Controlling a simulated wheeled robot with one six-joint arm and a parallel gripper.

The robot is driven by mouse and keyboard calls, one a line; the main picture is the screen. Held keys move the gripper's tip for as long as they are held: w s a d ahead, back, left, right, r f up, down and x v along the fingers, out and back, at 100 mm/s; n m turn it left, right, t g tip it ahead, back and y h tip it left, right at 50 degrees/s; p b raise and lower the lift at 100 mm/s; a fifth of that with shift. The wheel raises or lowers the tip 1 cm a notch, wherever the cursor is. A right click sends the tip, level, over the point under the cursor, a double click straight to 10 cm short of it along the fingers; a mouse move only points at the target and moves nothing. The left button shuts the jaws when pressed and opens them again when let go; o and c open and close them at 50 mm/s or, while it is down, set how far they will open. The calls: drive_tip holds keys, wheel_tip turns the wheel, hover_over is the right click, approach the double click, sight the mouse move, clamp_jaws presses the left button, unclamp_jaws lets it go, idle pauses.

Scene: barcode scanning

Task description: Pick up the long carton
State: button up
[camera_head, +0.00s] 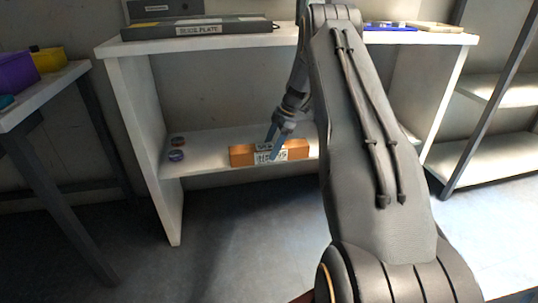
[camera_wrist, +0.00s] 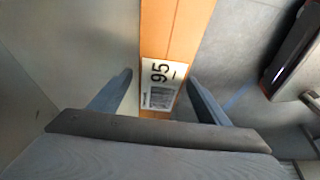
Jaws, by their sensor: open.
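The long carton (camera_head: 241,155) is an orange-brown box with a white label. It lies lengthwise on the lower shelf of the white shelf unit, near the front edge. In the wrist view the carton (camera_wrist: 172,38) runs up from between the fingers, its label marked "95". My gripper (camera_head: 275,146) is at the carton's labelled part, with a blue finger in front of it. In the wrist view my gripper (camera_wrist: 158,92) is open, one finger on each side of the carton, with gaps showing.
Two small round items (camera_head: 176,155) sit at the left of the lower shelf (camera_head: 205,140). The top board (camera_head: 130,47) overhangs the carton and holds a dark "DESK PLATE" box (camera_head: 198,28). A side table (camera_head: 45,95) stands at left. Floor in front is clear.

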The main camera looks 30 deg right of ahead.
drive_tip(key=shift+x, duration=1.15)
clamp_jaws()
drive_tip(key=shift+r, duration=0.15)
drive_tip(key=shift+r, duration=0.15)
